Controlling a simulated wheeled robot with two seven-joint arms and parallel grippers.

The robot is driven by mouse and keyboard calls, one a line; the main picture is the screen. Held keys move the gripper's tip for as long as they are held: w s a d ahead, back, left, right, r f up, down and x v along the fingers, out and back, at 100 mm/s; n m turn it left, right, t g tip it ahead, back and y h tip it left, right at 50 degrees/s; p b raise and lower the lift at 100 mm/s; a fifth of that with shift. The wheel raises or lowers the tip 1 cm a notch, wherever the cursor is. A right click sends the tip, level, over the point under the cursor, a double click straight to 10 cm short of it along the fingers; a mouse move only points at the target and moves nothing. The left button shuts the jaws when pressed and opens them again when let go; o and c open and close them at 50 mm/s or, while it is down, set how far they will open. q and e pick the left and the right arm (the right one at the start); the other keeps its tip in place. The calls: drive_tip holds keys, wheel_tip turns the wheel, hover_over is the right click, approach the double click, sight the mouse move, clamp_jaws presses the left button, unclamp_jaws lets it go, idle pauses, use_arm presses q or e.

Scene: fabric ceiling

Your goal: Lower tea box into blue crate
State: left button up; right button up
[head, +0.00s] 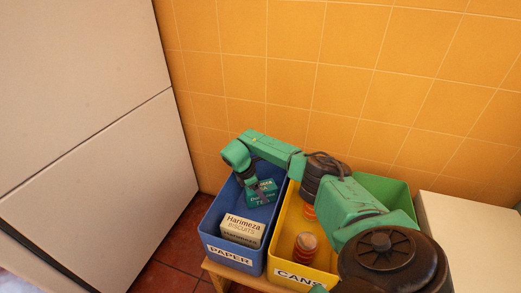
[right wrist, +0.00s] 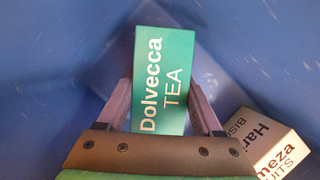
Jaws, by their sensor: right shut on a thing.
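The teal tea box (head: 262,192), with "Dolvecca TEA" in white letters, is in the back part of the blue crate (head: 212,222), which is labelled "PAPER". My right gripper (head: 258,184) reaches down into this crate and is shut on the tea box. In the right wrist view the tea box (right wrist: 163,80) sits between the two fingers (right wrist: 163,100), with blue crate walls (right wrist: 50,60) around it. I cannot tell whether the box touches the crate floor. My left gripper is not in view.
A cream Harimeza biscuits box (head: 242,230) lies in the front of the blue crate; it also shows close right of the fingers (right wrist: 262,140). A yellow crate (head: 285,245) labelled "CANS" holds cans (head: 305,247). A green crate (head: 385,190) stands further right. A tiled wall (head: 320,80) rises behind.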

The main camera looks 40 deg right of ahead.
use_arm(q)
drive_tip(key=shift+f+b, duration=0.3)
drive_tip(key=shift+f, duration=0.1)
use_arm(e)
drive_tip(key=shift+f, duration=0.5)
drive_tip(key=o, duration=1.4)
drive_tip(key=shift+c, duration=0.2)
drive_tip(key=shift+r, duration=0.25)
use_arm(q)
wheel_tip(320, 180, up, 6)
drive_tip(key=p, duration=0.5)
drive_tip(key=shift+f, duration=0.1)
use_arm(e)
drive_tip(key=v, duration=1.4)
